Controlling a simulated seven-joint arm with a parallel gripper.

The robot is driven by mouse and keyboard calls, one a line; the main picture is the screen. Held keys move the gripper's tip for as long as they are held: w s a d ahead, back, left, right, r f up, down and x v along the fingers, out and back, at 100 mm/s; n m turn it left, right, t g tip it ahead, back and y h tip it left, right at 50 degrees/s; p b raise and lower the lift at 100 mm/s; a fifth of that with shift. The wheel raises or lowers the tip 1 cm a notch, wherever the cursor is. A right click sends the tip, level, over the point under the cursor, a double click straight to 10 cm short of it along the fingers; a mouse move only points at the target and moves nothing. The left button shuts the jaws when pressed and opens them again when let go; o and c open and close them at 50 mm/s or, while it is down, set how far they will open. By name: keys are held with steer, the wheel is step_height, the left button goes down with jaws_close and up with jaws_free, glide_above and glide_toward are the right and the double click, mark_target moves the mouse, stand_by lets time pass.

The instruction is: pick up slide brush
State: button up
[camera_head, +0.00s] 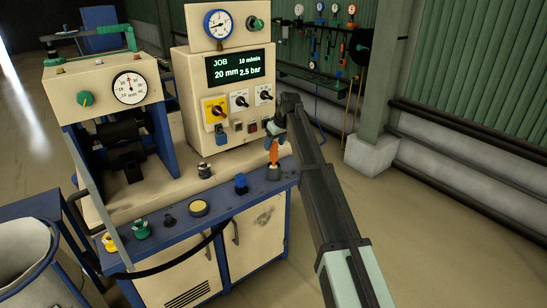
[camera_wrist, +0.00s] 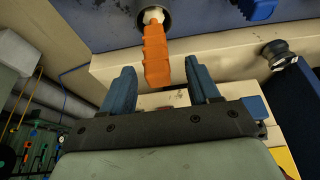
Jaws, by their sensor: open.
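The slide brush, seen as an orange handle (camera_head: 273,152), stands upright in a small dark cup (camera_head: 273,174) at the right end of the bench's blue ledge. In the wrist view the orange handle (camera_wrist: 157,52) hangs down from the pale neck at the cup. Its lower part in the cup is hidden. My gripper (camera_head: 274,133) is just above the handle in the head view. In the wrist view my gripper (camera_wrist: 159,68) has its two blue fingers spread, one on each side of the handle, with gaps showing. I cannot tell how deep the handle reaches between them.
The control panel (camera_head: 235,98) rises close behind my gripper. A dark round knob (camera_wrist: 277,52) shows at right in the wrist view. Open floor lies right of the bench.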

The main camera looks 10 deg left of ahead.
mark_target(273, 149)
steer(key=shift+x, duration=2.65)
steer(key=shift+w+r, duration=0.1)
steer(key=shift+w, duration=0.05)
steer(key=c, duration=1.1)
